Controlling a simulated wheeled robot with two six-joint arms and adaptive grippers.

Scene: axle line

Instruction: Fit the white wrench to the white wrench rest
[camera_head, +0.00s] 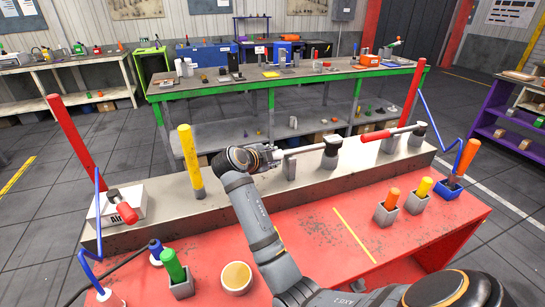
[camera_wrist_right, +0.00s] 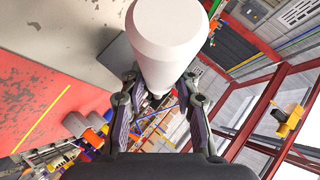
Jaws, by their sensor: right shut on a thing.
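The white wrench (camera_head: 308,149) lies roughly level above the grey beam, its dark head (camera_head: 332,145) to the right. My right gripper (camera_head: 270,156) is shut on its handle end. In the right wrist view the white handle (camera_wrist_right: 168,35) fills the space between the fingers. Two grey posts of a rest stand under the wrench, one below the shaft (camera_head: 289,169) and one below the head (camera_head: 329,161). I cannot tell whether the wrench touches them. My left gripper is not in view.
A red-handled wrench (camera_head: 376,136) lies on similar posts to the right. A yellow post (camera_head: 190,160) stands left of my arm. The red table (camera_head: 330,235) holds orange and yellow-handled tools in grey holders (camera_head: 386,215) and a round yellow-topped pot (camera_head: 236,277).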

